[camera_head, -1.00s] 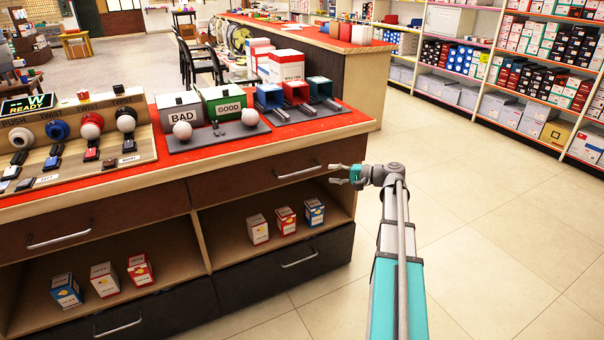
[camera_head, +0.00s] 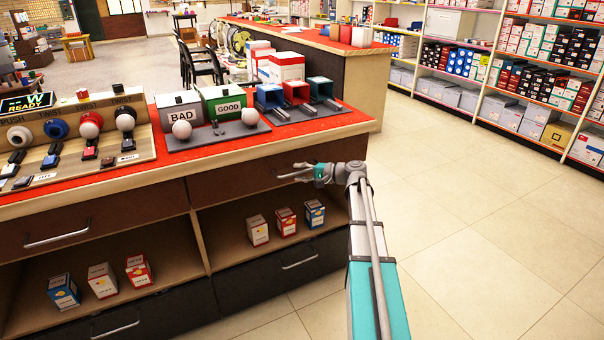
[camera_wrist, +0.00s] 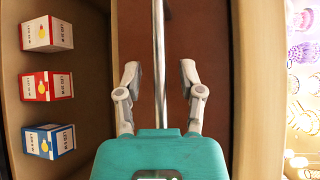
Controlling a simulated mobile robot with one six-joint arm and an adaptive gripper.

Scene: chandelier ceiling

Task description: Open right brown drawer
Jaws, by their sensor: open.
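The right brown drawer (camera_head: 235,182) is shut, flush in the counter's upper right front. In the wrist view its brown face (camera_wrist: 205,35) fills the middle. Its metal bar handle (camera_wrist: 159,40) runs upright through that picture, between the two fingers. My gripper (camera_head: 290,171) is at the drawer front in the head view and hides most of the handle there. In the wrist view my gripper (camera_wrist: 160,75) is open, one finger on each side of the handle, with gaps on both sides.
Below the drawer is an open shelf with three small boxes (camera_head: 286,221). A dark lower drawer (camera_head: 245,285) with its own handle is under it. The left brown drawer (camera_head: 120,215) is shut. Tiled floor (camera_head: 470,220) to the right is clear.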

